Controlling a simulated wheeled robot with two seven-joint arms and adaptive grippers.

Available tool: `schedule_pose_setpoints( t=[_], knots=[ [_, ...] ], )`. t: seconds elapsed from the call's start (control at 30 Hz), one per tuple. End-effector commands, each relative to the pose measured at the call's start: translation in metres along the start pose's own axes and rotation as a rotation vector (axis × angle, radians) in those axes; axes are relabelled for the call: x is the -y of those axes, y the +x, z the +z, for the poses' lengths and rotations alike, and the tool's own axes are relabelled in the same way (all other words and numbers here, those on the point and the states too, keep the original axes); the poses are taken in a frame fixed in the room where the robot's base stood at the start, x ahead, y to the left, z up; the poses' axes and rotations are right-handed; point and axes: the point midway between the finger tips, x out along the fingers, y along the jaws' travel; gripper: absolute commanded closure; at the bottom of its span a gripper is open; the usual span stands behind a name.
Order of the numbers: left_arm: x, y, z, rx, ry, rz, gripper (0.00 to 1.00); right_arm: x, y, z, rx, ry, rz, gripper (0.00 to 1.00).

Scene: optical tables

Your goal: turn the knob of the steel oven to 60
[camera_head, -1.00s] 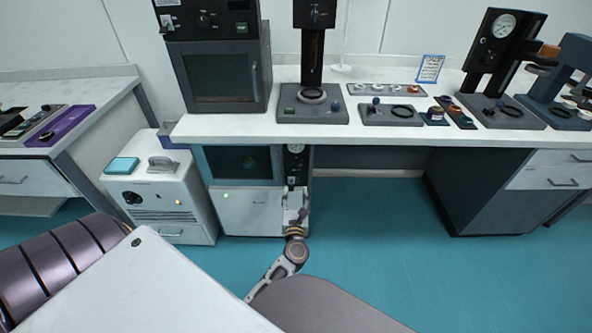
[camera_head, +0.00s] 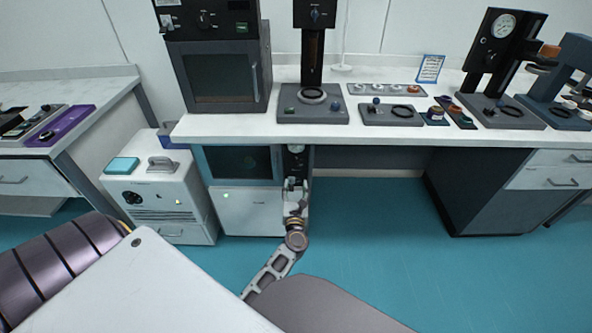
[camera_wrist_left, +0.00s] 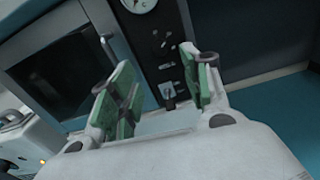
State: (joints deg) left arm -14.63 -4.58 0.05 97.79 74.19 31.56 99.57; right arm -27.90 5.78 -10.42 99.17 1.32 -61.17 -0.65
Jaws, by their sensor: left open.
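The oven (camera_head: 238,164) under the bench has a dark window in a teal-grey frame, a pale lower panel and a dark control strip at its right with a round gauge (camera_head: 296,149). The wrist view shows this oven (camera_wrist_left: 62,75) tilted, with its gauge (camera_wrist_left: 138,5). A small grey knob-like part (camera_wrist_left: 168,91) sits low on the strip; its setting is too small to read. My left gripper (camera_head: 296,183) is in front of the strip, below the gauge, and hides part of it. Its green-padded fingers (camera_wrist_left: 162,80) are open and empty, with the knob-like part between them in the picture.
The bench top (camera_head: 400,128) overhangs above my left gripper. A white unit (camera_head: 160,195) stands left of the oven. A dark oven (camera_head: 215,75) and several instruments stand on the bench. The floor (camera_head: 375,215) right of the oven is clear.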

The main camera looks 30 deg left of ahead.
Motion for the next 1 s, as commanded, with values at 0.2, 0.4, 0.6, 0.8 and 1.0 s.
schedule_pose_setpoints(
  t=[0.2, 0.4, 0.6, 0.8, 1.0],
  knots=[
    [0.000, 0.022, 0.000, 0.001, 0.001, -0.001, 0.52, 0.001, -0.002, -0.001, 0.000, 0.000, -0.001, 1.00],
    [0.000, 0.041, 0.000, 0.001, 0.001, 0.000, 0.52, 0.001, -0.007, -0.006, -0.009, -0.001, -0.001, 1.00],
    [0.001, 0.060, 0.000, 0.001, 0.001, -0.001, 0.52, 0.001, -0.007, -0.005, -0.004, -0.001, -0.002, 1.00],
    [0.000, 0.079, 0.000, 0.000, 0.001, 0.000, 0.52, 0.002, -0.010, -0.003, 0.006, -0.001, -0.003, 1.00],
    [0.000, 0.095, 0.000, 0.000, 0.001, 0.000, 0.52, 0.003, -0.016, -0.009, -0.005, -0.001, -0.005, 1.00]
  ],
)
